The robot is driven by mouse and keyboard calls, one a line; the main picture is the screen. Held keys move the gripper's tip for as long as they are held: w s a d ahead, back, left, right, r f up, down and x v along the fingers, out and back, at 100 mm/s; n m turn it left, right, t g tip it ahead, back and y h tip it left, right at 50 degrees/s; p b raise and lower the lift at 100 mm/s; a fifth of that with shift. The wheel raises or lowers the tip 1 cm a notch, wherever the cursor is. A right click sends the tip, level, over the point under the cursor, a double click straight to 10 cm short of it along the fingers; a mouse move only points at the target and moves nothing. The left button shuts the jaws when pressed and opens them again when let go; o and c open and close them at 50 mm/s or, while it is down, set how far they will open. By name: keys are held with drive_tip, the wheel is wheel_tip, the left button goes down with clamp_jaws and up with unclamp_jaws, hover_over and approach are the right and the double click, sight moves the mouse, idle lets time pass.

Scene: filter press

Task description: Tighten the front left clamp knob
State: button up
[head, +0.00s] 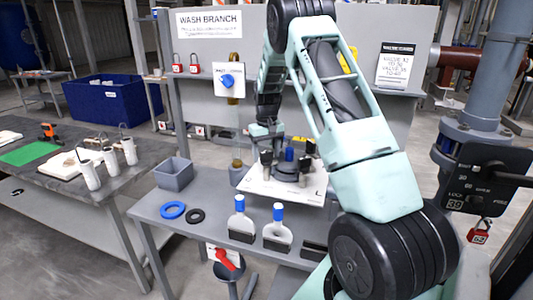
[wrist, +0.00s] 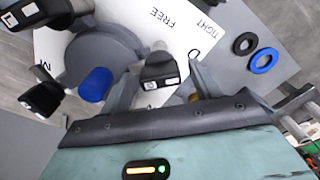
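The filter press (head: 287,172) is a grey round body on a white board (head: 257,184), with a blue cap (head: 289,154) and black clamp knobs around it. In the wrist view it shows as a grey disc (wrist: 97,55) with a blue cap (wrist: 95,85). One black knob (wrist: 162,72) with a small white label lies between the spread fingers of my gripper (wrist: 164,72). I cannot tell whether the fingers touch it. Other black knobs (wrist: 42,100) stand to its left. My gripper (head: 266,133) is above the press's left side in the head view; its fingertips are unclear there.
A blue ring (head: 172,210) and a black ring (head: 195,215) lie left on the bench. A sign panel (head: 209,24) rises behind. The board reads "TIGHT" and "FREE".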

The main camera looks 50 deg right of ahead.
sight(266, 152)
wheel_tip(266, 152, up, 17)
drive_tip(key=b, duration=0.3)
drive_tip(key=shift+r, duration=0.2)
idle(0.6)
